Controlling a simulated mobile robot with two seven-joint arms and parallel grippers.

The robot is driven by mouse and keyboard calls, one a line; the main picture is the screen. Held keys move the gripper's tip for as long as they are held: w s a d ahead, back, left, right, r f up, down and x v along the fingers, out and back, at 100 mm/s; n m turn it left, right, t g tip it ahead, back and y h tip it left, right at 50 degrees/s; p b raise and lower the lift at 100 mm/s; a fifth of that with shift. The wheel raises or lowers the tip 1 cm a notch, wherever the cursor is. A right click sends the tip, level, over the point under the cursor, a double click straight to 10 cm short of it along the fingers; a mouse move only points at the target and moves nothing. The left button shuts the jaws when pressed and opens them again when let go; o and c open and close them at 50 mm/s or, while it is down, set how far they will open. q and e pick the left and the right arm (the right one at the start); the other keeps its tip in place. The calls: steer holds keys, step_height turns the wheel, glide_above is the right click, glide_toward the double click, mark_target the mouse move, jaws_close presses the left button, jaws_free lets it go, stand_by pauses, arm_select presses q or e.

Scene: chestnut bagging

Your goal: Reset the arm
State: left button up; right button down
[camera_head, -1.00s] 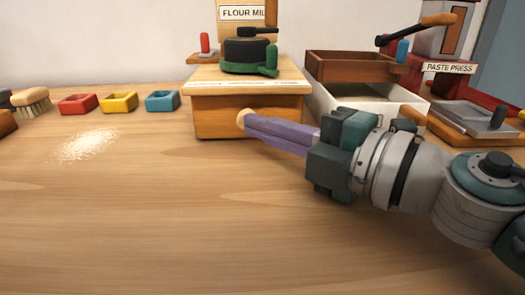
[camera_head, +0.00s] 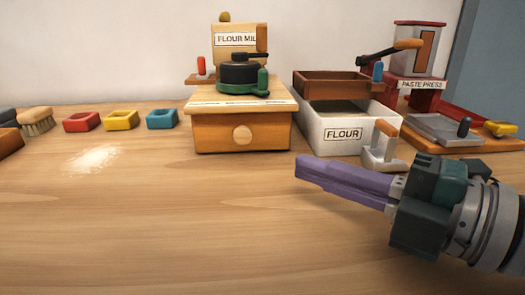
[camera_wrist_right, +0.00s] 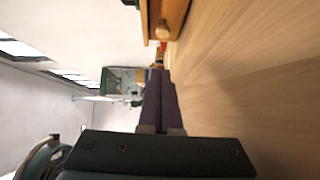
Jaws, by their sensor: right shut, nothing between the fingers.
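My right gripper (camera_head: 303,172) comes in from the right in the head view, with purple fingers pressed together and nothing between them. It is above the table, in front of the flour box, and points left. In the right wrist view the shut purple fingers (camera_wrist_right: 158,85) show at the middle. The flour mill (camera_head: 240,120) stands behind and left of the gripper, with its drawer shut and the round knob (camera_head: 242,135) clear of the fingers. My left gripper is not in view.
A white flour box (camera_head: 343,135) with a scoop (camera_head: 384,150) is behind the gripper. The paste press (camera_head: 420,60) stands at back right. The front table is clear.

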steer(key=shift+s+d+f, duration=0.1)
steer(key=shift+s+d, duration=0.35)
steer(key=shift+s, duration=0.15)
steer(key=shift+s+d, duration=0.2)
steer(key=w+d+r+m+t+h+p, duration=0.2)
steer(key=d+r+m+t+h+p, duration=0.45)
steer(key=r+m+h+p, duration=0.45)
steer(key=s+d+r+m+g+h+p, duration=0.35)
steer(key=d+m+p, duration=0.25)
steer(key=m, duration=0.3)
steer(key=s+a+m+g+y+p, duration=0.1)
steer(key=s+a+m+g+p, duration=0.15)
steer(key=s+g+p, duration=0.55)
steer(key=s+a+m+g+y+p, duration=0.1)
steer(key=s+a+m+g+p, duration=0.2)
steer(key=s, duration=0.8)
step_height(320, 180, up, 36)
steer(key=d+p, duration=0.1)
steer(key=p, duration=3.4)
steer(key=shift+w+d+r, duration=0.2)
steer(key=shift+w, duration=0.05)
